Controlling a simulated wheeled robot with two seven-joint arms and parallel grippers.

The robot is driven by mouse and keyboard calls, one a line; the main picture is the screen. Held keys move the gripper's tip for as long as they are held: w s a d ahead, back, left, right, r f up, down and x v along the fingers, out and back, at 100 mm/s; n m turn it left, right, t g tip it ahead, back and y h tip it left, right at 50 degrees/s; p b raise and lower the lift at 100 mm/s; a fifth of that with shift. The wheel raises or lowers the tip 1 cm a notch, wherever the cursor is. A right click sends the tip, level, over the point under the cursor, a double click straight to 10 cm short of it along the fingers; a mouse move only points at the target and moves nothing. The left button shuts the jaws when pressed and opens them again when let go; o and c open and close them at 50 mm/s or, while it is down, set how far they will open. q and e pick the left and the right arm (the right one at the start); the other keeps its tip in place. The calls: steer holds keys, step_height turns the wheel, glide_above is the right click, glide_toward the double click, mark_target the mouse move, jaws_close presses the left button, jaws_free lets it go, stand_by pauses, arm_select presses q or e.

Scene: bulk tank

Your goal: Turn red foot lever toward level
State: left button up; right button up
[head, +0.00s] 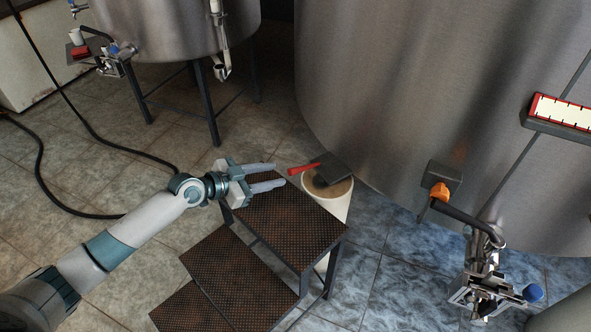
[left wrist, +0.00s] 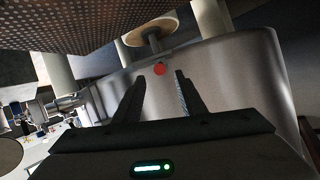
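The red foot lever (head: 303,169) sticks out to the left from a dark plate (head: 333,167) over a round pale tank foot (head: 340,195), at the lower edge of the large steel tank. My left gripper (head: 279,174) is open, its two fingers pointing right at the lever's free end, with a small gap and nothing between them. In the left wrist view the lever's red end (left wrist: 159,69) shows as a round spot just beyond and between the open fingertips (left wrist: 170,75). The lever's exact tilt is hard to tell. My right gripper is not in view.
Dark perforated steps (head: 290,222) stand just below my left gripper. The large steel tank (head: 400,80) rises behind the lever. A valve with a blue cap (head: 532,292) is at lower right. A smaller tank (head: 175,30) and a black hose (head: 95,135) are at left.

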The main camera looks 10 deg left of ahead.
mark_target(296, 171)
arm_select(q)
steer(key=x, duration=0.9)
steer(key=shift+w+f, duration=0.1)
steer(key=shift+c, duration=0.2)
jaws_close()
